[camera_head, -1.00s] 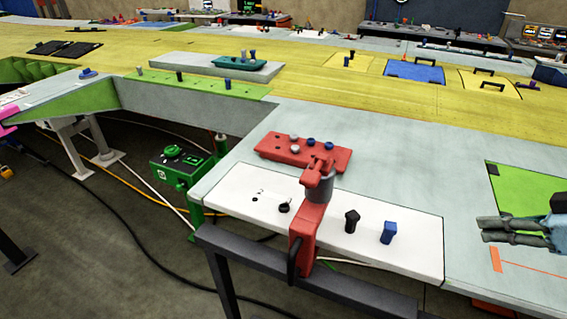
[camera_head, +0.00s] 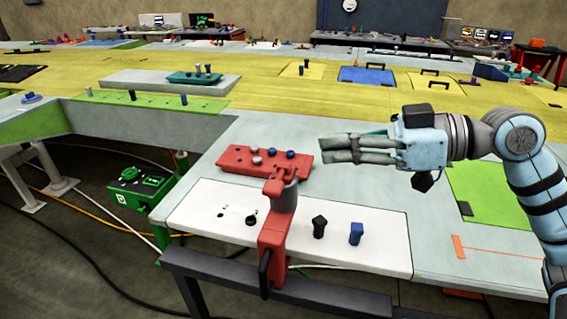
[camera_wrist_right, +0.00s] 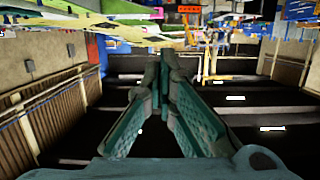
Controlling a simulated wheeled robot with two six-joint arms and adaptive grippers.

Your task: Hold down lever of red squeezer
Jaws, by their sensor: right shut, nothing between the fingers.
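The red squeezer (camera_head: 273,235) is clamped at the front edge of the white panel in the head view, with a dark grey cylinder near its top and a black lever (camera_head: 265,272) low on its front side. My right gripper (camera_head: 322,149) is to the right of and above the squeezer, pointing left, apart from it. Its fingers are shut and empty. In the wrist view the fingers (camera_wrist_right: 165,55) come together at their tips, with no squeezer recognisable. My left gripper is in neither view.
A red block (camera_head: 230,160) with several knobs lies behind the squeezer. A black knob (camera_head: 319,227) and a blue knob (camera_head: 356,234) stand on the white panel (camera_head: 385,252). A dark rail (camera_head: 330,298) runs along the front.

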